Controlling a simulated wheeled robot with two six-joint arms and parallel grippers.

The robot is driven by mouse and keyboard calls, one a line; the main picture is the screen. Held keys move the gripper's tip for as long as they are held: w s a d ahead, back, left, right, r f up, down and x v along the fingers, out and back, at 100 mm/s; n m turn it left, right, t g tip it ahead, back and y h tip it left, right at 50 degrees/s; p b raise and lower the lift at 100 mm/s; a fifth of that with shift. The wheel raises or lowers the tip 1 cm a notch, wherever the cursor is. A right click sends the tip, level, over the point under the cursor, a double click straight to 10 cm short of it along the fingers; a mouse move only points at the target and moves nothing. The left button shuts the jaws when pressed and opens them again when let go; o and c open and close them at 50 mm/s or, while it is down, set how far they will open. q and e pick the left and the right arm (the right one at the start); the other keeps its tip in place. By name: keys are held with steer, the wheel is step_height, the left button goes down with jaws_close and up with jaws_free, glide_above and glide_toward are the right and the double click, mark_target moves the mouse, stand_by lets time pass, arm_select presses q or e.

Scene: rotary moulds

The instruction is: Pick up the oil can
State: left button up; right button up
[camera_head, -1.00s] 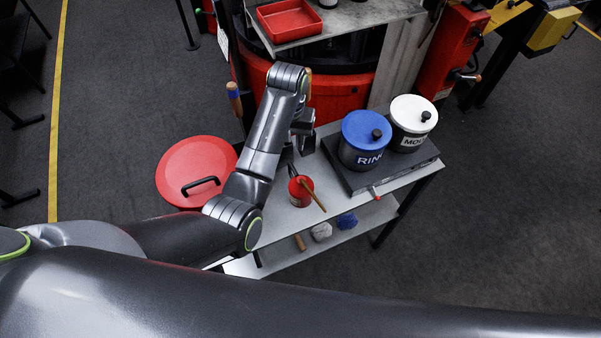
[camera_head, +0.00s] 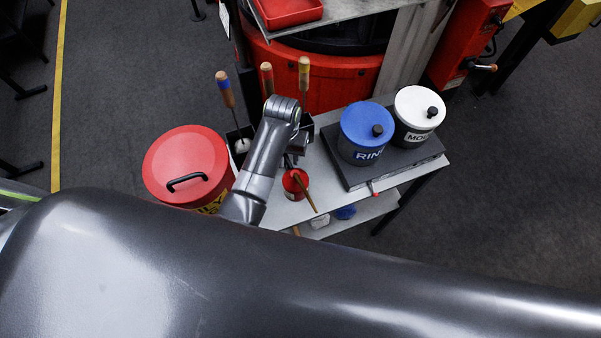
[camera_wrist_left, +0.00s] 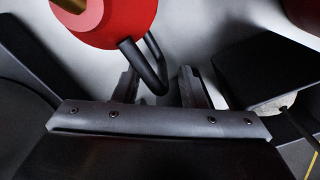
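The oil can (camera_head: 294,184) is small and red with a brass-coloured spout and a black handle. It stands on the grey table, left of the dark slab. In the left wrist view the oil can (camera_wrist_left: 122,22) is at the top, and its black handle reaches down between my fingers. My left gripper (camera_head: 296,153) is beside the can on its handle side, partly hidden by my own wrist. In the left wrist view its two fingers (camera_wrist_left: 160,84) are apart, with the handle between their tips; I cannot tell whether they touch it. My right gripper is out of view.
A blue-lidded pot (camera_head: 366,132) and a white-lidded pot (camera_head: 416,115) stand on a dark slab (camera_head: 400,165) to the right. A large red lidded bin (camera_head: 185,165) is at left. Wooden-handled tools (camera_head: 226,92) stand upright behind my wrist. Cloths (camera_head: 345,212) lie below.

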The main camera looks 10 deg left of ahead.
arm_select(q)
steer(key=shift+f, duration=0.1)
steer(key=shift+s+r, duration=0.2)
steer(key=shift+s, duration=0.1)
steer(key=shift+c, duration=0.6)
steer(key=shift+s, duration=0.15)
steer(key=shift+c, duration=2.3)
jaws_close()
steer(key=shift+w, duration=0.25)
steer(key=shift+s, duration=0.1)
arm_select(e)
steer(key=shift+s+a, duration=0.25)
